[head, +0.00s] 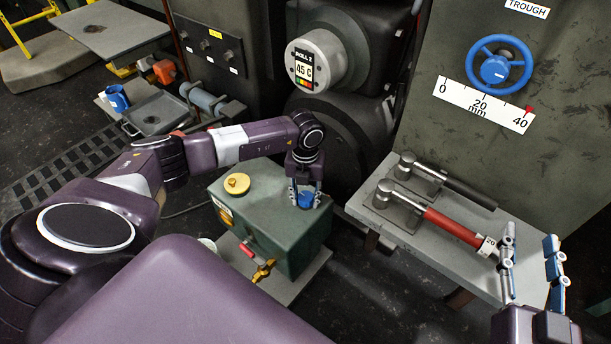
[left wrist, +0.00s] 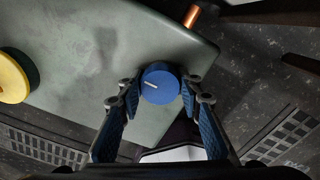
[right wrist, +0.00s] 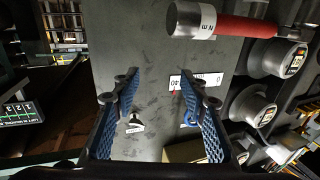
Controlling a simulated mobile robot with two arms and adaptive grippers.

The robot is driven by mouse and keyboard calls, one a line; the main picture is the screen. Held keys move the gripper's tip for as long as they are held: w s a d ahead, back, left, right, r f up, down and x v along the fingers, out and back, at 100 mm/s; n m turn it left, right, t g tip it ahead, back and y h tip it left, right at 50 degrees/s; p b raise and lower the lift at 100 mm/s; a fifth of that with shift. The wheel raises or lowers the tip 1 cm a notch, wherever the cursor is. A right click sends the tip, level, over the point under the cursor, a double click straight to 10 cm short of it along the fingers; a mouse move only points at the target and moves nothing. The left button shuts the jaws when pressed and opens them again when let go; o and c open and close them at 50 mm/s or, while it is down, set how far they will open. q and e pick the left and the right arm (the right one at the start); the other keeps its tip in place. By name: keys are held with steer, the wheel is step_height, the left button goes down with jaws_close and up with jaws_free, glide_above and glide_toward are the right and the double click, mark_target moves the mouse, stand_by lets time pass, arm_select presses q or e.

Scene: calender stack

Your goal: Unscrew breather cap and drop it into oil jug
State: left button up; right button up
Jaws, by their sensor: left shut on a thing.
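The blue cap (head: 305,199), which looks like the breather cap, is at the right end of the top of the green box (head: 262,205). Its round top with a white mark shows in the left wrist view (left wrist: 160,84). My left gripper (head: 304,191) points down and is shut on the cap's sides. Whether the cap is still threaded in cannot be told. A blue jug-like vessel (head: 117,97) stands on a low stand at the left back. My right gripper (head: 531,262) is open and empty by the bench's right edge.
A yellow cap (head: 237,183) is on the box's left end, and a valve (head: 262,269) is on its front. The grey bench (head: 418,228) holds a red-handled tool (head: 450,226) and a black-handled one (head: 460,188). A blue handwheel (head: 500,66) is above.

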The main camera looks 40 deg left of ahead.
arm_select(q)
steer(key=shift+d+n+p, duration=0.1)
steer(key=shift+n+p, duration=0.4)
steer(key=shift+n, duration=0.3)
arm_select(e)
steer(key=shift+s+d+f+g+h, duration=0.2)
steer(key=shift+f+g, duration=0.35)
steer(key=shift+f, duration=0.5)
steer(key=shift+s+d+f+g+h, duration=0.2)
steer(key=shift+f+g, duration=0.3)
steer(key=shift+f, duration=0.5)
steer(key=shift+s+d+f+g, duration=0.2)
steer(key=shift+f+g, duration=0.35)
steer(key=shift+f, duration=0.5)
steer(key=shift+s, duration=0.1)
arm_select(q)
steer(key=shift+n+p, duration=0.45)
steer(key=shift+n, duration=0.15)
arm_select(e)
steer(key=f, duration=0.1)
steer(key=s+f+g, duration=0.1)
steer(key=s+d+f+g, duration=0.1)
steer(key=f, duration=0.1)
steer(key=shift+s+d+f+h, duration=0.1)
steer(key=shift+s+h, duration=0.1)
steer(key=shift+h, duration=0.2)
